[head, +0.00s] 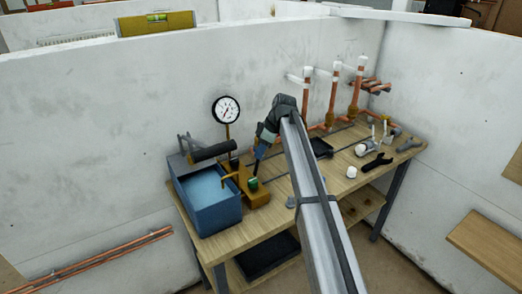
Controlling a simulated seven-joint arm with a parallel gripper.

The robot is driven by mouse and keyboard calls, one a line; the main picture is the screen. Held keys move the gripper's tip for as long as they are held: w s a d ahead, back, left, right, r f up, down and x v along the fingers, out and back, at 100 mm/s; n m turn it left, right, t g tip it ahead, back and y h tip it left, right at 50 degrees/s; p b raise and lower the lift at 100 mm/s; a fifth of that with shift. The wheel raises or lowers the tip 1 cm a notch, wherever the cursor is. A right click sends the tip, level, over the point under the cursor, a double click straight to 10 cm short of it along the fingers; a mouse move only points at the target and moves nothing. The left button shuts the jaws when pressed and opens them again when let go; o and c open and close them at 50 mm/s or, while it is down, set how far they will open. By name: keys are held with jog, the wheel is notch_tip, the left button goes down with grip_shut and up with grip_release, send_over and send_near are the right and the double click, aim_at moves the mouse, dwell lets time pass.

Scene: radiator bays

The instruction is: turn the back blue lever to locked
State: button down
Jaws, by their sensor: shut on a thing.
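My gripper (257,168) reaches down from the end of my arm to a brown block with fittings (258,197) on the workbench, beside the blue tank. It is shut on a small, dark part at the block, which I take to be the back blue lever. The fingers cover most of that part, so its angle and whether it stands at locked cannot be told. A green cap (252,184) sits on the block just below the fingertips. A yellow-orange bent handle or pipe (230,176) stands at the block's left.
The open blue tank (213,218) stands left on the wooden workbench (240,245). A round gauge (226,110) rises behind the block. Copper pipes with white caps (334,90) stand along the back wall. A black wrench (377,162) and a white cap (352,172) lie right of my arm.

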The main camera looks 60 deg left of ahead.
jog(key=shift+w+n, duration=0.25)
jog(key=shift+n, duration=0.05)
jog(key=shift+w+a+n+g+h, duration=0.15)
jog(key=shift+w+n+h, duration=0.7)
jog(key=shift+n, duration=1)
jog(key=shift+w+a+n+g+h, duration=0.1)
jog(key=shift+w+n+g+h, duration=0.35)
jog(key=shift+w+n, duration=1)
jog(key=shift+w+a+n+h, duration=0.1)
jog(key=shift+w+n+h, duration=0.65)
jog(key=shift+n, duration=1.75)
jog(key=c, duration=0.9)
grip_release()
jog(key=shift+c, duration=0.2)
jog(key=shift+s, duration=0.1)
